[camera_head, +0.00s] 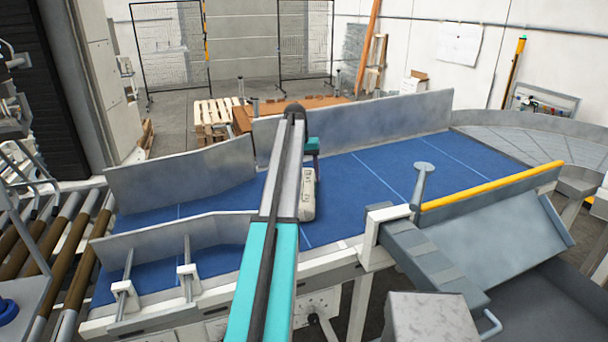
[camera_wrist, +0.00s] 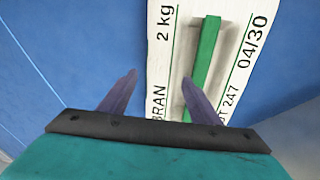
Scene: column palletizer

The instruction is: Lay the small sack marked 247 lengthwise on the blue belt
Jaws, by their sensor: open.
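The small sack (camera_head: 308,193) lies on the blue belt (camera_head: 370,185), just right of my arm, which hides part of it. In the wrist view the pale sack (camera_wrist: 165,60) fills the middle and reads BRAN, 2 kg, 04/30 and 247. Its print runs along its long side. A green bar (camera_wrist: 207,55) shows over its face; I cannot tell what it belongs to. My gripper (camera_wrist: 160,77) is open, with two purple fingers apart over the sack's lower left part. I see no grip on it. In the head view my arm hides most of the gripper.
Grey guide walls (camera_head: 360,123) stand along the belt's far side, and a lower guide (camera_head: 180,238) stands near left. Rollers (camera_head: 60,260) adjoin the left end. A yellow-topped rail (camera_head: 490,187) borders the near right. The belt right of the sack is largely clear.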

